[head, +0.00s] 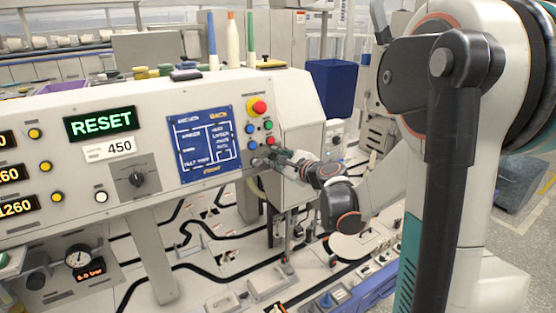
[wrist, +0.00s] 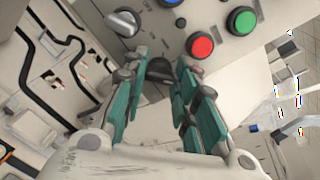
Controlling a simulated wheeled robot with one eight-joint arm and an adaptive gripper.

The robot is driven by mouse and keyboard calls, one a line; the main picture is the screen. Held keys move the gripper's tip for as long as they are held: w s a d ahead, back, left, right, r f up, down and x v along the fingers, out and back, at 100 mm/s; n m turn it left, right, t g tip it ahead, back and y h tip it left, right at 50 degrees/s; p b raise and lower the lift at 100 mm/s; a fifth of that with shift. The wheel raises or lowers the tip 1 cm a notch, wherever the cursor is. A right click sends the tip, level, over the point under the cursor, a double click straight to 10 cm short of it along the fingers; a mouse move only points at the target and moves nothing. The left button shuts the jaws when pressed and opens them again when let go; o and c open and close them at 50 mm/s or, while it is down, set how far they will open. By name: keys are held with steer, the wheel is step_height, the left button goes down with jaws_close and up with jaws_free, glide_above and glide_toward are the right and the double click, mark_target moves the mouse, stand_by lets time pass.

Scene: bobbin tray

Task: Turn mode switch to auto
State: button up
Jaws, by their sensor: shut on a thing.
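My gripper (head: 277,160) is at the lower right of the control panel (head: 207,97), just below the push buttons. In the wrist view its teal fingers (wrist: 164,72) are closed around a dark switch knob (wrist: 158,69) on the panel face. The fingers hide most of this knob, so I cannot tell which position it points to. A grey selector knob (wrist: 124,22) sits beside it, clear of the fingers; it also shows in the head view (head: 257,162). No label for auto is readable.
A red button (wrist: 200,45) and a green button (wrist: 242,20) sit close to the fingers. A red emergency stop (head: 258,107) is above. A blue diagram plate (head: 205,143), a black dial (head: 137,179) and a green RESET display (head: 100,123) are to the left.

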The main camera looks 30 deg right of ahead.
steer(key=o, duration=1)
steer(key=shift+o, duration=0.2)
steer(key=shift+s, duration=0.15)
steer(key=v, duration=1.1)
steer(key=shift+s, duration=0.4)
